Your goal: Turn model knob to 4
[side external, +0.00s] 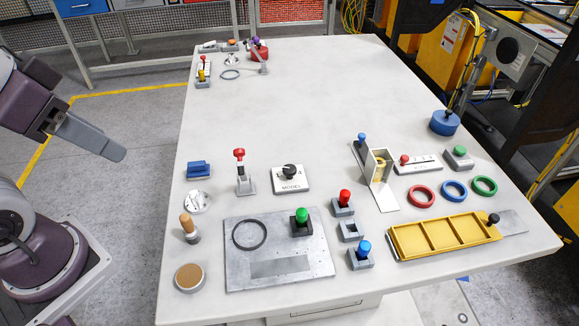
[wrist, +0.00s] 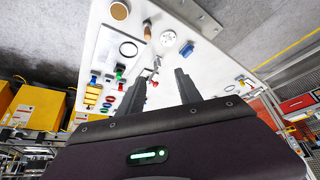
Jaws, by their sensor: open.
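The model knob (side external: 289,171) is a black knob on a small white block marked MODEL (side external: 291,187), near the middle of the white table in the side view. Its number marks and the setting it points to are too small to read. In the wrist view I cannot make the knob out clearly. My gripper (side external: 117,153) is off the table's left edge in the side view, well apart from the knob. In the wrist view its two dark fingers (wrist: 160,76) stand apart with nothing held between them.
A red-topped upright lever (side external: 239,170) stands just left of the knob block. A metal plate (side external: 288,278) with a green-knobbed part (side external: 301,218) lies in front. A blue-handled upright fixture (side external: 378,168) stands to the right. The table behind the knob is clear.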

